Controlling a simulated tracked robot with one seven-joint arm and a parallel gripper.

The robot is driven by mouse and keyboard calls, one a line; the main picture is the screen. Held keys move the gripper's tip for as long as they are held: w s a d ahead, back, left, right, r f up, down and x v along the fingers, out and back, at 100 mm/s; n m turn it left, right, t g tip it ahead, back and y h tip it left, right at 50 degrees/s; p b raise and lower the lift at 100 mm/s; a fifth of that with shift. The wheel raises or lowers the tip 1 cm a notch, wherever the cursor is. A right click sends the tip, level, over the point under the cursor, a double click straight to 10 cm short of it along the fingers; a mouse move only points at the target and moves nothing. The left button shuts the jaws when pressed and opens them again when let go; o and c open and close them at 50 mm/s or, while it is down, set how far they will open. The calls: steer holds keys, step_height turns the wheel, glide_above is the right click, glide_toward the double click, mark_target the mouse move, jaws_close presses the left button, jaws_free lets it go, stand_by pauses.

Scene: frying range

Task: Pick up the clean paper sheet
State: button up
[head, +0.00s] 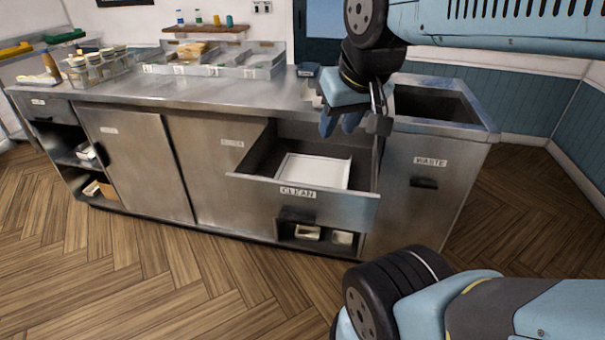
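The clean paper sheet (316,171) is white and lies flat in the pulled-out drawer (309,207), whose front is labelled CLEAN. It may be the top of a stack; I cannot tell. My gripper (340,124) hangs above the back right part of the drawer, pointing down. Its two blue-grey fingertips stand apart with nothing visible between them. It is above the sheet and not touching it.
A steel counter (200,92) runs behind the drawer, with divided trays (230,68) and a rack of jars at the back left. A WASTE bin cabinet (430,190) with an open top stands right of the drawer. The wooden floor in front is clear.

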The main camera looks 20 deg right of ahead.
steer(key=shift+w, duration=0.1)
steer(key=w+d+f+m+g+h, duration=0.1)
steer(key=w+d+f+m+g, duration=0.1)
steer(key=w+d+f, duration=0.35)
steer(key=w+d+f+m+g+h, duration=0.1)
steer(key=w+d+f, duration=0.1)
steer(key=w, duration=0.7)
steer(key=w+d+f+m+g+y, duration=0.1)
steer(key=w+d+f+m, duration=0.1)
steer(key=w+d+f, duration=0.45)
steer(key=w+d+f+m+g+y, duration=0.15)
steer(key=d+f, duration=0.25)
steer(key=f, duration=1.7)
steer(key=shift+w+a+f, duration=0.2)
steer(key=shift+a+f, duration=0.05)
steer(key=shift+f, duration=0.1)
steer(key=shift+c, duration=0.5)
jaws_close()
